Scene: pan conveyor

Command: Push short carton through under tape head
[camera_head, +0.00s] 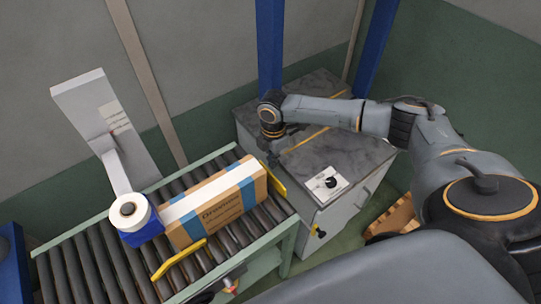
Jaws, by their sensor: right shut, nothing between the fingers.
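My right gripper (273,159) is shut and empty, pointing down beyond the carton's right end, near the far yellow guide. It appears apart from the carton. My left gripper is not in view.
Yellow guides flank the carton, one far right (277,185) and one near (179,259). A grey cabinet (340,150) with a dark stone top and a white switch box (328,184) stands right of the conveyor. The rollers left of the tape head are clear.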

